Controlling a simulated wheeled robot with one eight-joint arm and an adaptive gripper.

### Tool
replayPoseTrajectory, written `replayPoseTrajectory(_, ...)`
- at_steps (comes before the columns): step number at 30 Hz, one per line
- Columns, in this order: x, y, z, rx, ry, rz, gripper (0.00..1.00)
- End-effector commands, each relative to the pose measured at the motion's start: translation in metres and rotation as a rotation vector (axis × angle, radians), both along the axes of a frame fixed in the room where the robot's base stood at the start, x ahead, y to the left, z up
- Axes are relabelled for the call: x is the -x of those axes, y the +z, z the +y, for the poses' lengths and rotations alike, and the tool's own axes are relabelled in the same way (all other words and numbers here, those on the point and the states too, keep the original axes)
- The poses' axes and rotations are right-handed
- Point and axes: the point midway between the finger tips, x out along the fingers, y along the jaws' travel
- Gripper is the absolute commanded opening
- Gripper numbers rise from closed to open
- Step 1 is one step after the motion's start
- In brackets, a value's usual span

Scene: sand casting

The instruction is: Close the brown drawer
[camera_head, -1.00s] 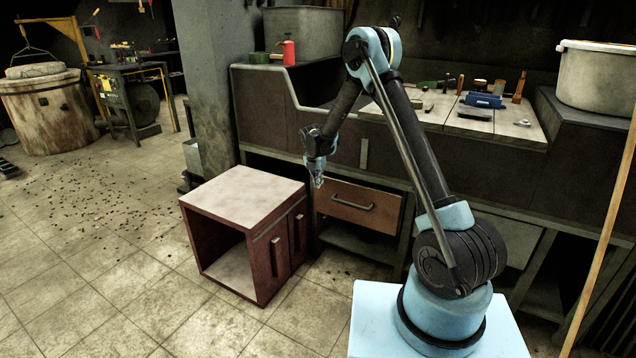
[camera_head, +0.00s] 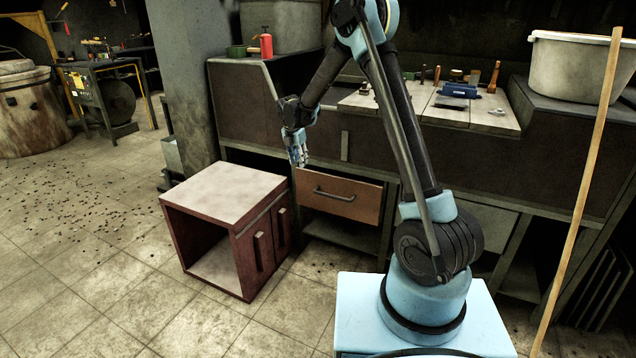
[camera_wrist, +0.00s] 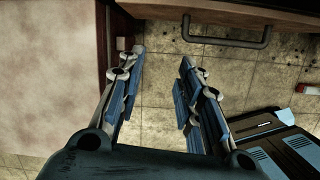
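The brown drawer (camera_head: 338,197) is in the dark bench, right of the red-brown cabinet in the head view. Its front has a dark bar handle (camera_head: 335,194). In the wrist view the handle (camera_wrist: 226,42) shows at the top, with the drawer's edge (camera_wrist: 240,10) above it. The drawer appears to stick out a little from the bench; how far is hard to tell. My gripper (camera_head: 299,160) is near the drawer's upper left corner, pointing down. In the wrist view my gripper (camera_wrist: 160,62) has its two blue-padded fingers apart, with only floor seen between them.
The red-brown cabinet (camera_head: 225,195) stands left of the drawer, close to my gripper; its pale top (camera_wrist: 45,80) fills the left of the wrist view. A wooden pole (camera_head: 580,190) stands at right.

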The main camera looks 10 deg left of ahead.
Motion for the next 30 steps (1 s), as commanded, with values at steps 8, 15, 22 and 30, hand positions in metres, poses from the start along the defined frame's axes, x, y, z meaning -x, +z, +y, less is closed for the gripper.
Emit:
replayPoseTrajectory(8,0.013,0.008,-0.060,-0.121,-0.539,-0.025,0.33)
replayPoseTrajectory(15,0.028,0.013,-0.108,-0.221,-1.016,-0.049,0.33)
replayPoseTrajectory(22,0.039,0.016,-0.137,-0.281,-1.318,-0.063,0.33)
replayPoseTrajectory(30,0.040,0.008,-0.143,-0.295,-1.388,-0.066,0.33)
